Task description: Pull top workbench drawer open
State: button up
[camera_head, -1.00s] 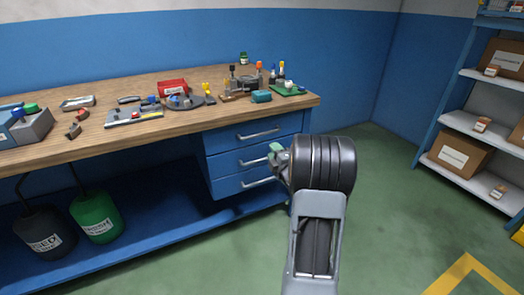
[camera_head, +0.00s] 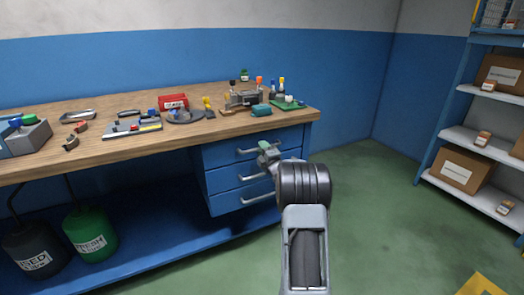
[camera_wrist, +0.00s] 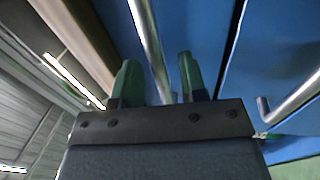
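The blue top drawer (camera_head: 228,146) sits under the right end of the wooden workbench (camera_head: 90,135). It looks flush with the drawers below it. Its silver bar handle (camera_head: 245,151) is partly hidden by my gripper (camera_head: 266,151), which is at the handle's right end. In the wrist view my gripper (camera_wrist: 158,80) is open, with its two green fingers apart. The handle (camera_wrist: 148,45) runs lengthwise into the gap between the fingers. I cannot tell whether either finger touches it.
Two lower drawers (camera_head: 226,175) with similar handles are below. Tools and a red box (camera_head: 173,102) lie on the bench top. A shelf unit with boxes (camera_head: 462,166) stands at the right. The green floor (camera_head: 375,215) between is clear.

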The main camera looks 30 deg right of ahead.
jog(key=shift+w+d+r, duration=0.1)
jog(key=shift+w, duration=0.4)
jog(key=shift+c, duration=0.2)
grip_shut()
